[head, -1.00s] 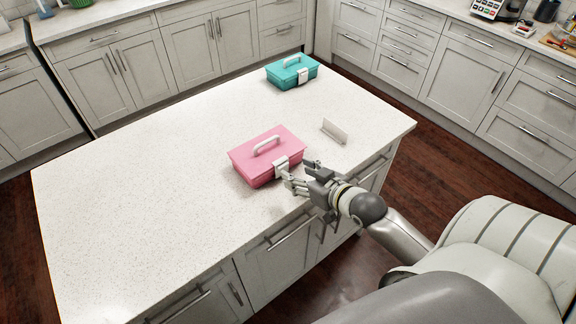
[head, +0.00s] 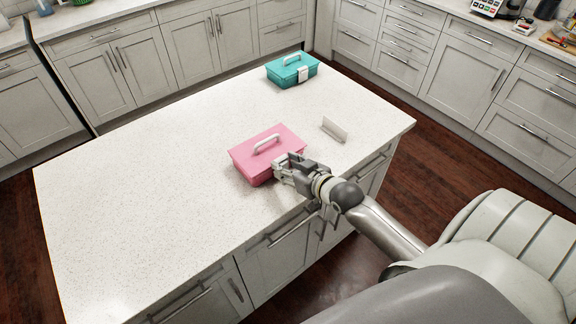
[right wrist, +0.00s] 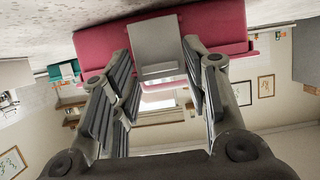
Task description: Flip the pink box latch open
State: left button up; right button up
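The pink box (head: 255,158) with a white handle (head: 266,143) stands lidded on the white-topped island. Its pale latch (right wrist: 155,42) lies on the front face in the right wrist view, which appears upside down; in the head view my gripper mostly hides it. My right gripper (head: 283,168) is at the box front. In the right wrist view its fingers (right wrist: 157,62) are apart, one on each side of the latch, with a visible gap between them. Contact with the latch cannot be told. My left gripper is not in view.
A teal box (head: 292,71) with a white latch stands at the island's far end. A small pale upright plate (head: 334,129) is right of the pink box. The island top (head: 130,200) is clear on the left. Cabinets line the back and right.

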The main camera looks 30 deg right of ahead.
aim_at(282, 164)
jog(key=shift+c, duration=1.1)
jog(key=shift+s+f+t+b, duration=0.15)
jog(key=shift+f+t+b, duration=0.2)
jog(key=shift+b, duration=0.45)
jog(key=t+b, duration=0.1)
jog(key=b, duration=0.1)
jog(key=s+f+t+b, duration=0.1)
jog(key=b, duration=0.2)
jog(key=t+b, duration=0.2)
jog(key=b, duration=0.1)
jog(key=shift+s+d+f, duration=0.1)
jog(key=shift+s+f, duration=0.15)
jog(key=shift+s, duration=0.05)
jog(key=shift+s+t+b, duration=0.15)
jog(key=shift+t+b, duration=0.6)
jog(key=shift+b, duration=0.4)
jog(key=shift+r, duration=0.1)
jog(key=o, duration=0.8)
